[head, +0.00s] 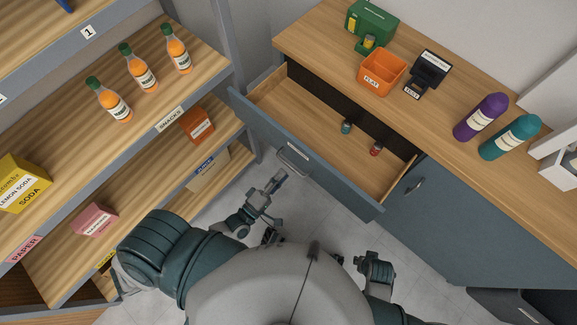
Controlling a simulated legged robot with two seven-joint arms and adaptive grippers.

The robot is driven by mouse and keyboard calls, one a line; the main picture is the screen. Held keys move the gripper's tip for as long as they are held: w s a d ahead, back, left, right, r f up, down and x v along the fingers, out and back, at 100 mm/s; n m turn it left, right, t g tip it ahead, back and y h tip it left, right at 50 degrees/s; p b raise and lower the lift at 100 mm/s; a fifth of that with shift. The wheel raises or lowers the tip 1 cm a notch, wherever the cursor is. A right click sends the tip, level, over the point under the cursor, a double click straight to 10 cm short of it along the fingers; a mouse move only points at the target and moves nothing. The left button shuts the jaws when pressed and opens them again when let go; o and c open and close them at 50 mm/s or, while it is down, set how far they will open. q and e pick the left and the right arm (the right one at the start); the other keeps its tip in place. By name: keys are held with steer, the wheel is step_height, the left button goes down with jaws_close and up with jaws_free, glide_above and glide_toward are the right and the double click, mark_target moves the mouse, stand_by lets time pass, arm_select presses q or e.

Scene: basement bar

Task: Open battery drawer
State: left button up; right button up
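The drawer (330,165) under the wooden counter is pulled out, and its inside shows. A teal battery-like cylinder (346,127) and a red one (376,149) lie inside near the back. The grey-blue drawer front (335,178) carries a metal bar handle (292,158). My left gripper (279,198) is just below and left of the handle, apart from it, with its fingers spread and nothing between them. My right gripper (374,264) is low, below the drawer's right end, away from the handle. Its fingers are too small and foreshortened to read.
The counter (430,120) holds an orange bin (382,72), a green box (371,22), a black stand (430,70) and purple (481,117) and teal (510,137) bottles. A closed cabinet door (440,215) is right of the drawer. Stocked shelves (150,115) stand close on the left.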

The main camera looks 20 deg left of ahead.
arm_select(q)
steer(key=v, duration=0.7)
stand_by(0.3)
step_height(320, 180, down, 15)
steer(key=w+d+m+g+y+p, duration=0.2)
steer(key=m+g+p, duration=0.1)
steer(key=m+g, duration=0.5)
steer(key=s+a+f+m+g+y+p, duration=0.2)
steer(key=s+a+f+m+g+y, duration=0.2)
steer(key=s+f+m+g, duration=0.4)
steer(key=s+a+f+g, duration=0.1)
steer(key=s+f, duration=0.3)
steer(key=f, duration=0.1)
steer(key=shift+s+a+y, duration=0.15)
steer(key=shift+s+y, duration=0.2)
steer(key=shift+y, duration=0.05)
arm_select(e)
steer(key=s+f, duration=0.4)
steer(key=f, duration=0.8)
steer(key=shift+s+d+f, duration=0.2)
steer(key=shift+s+d, duration=0.05)
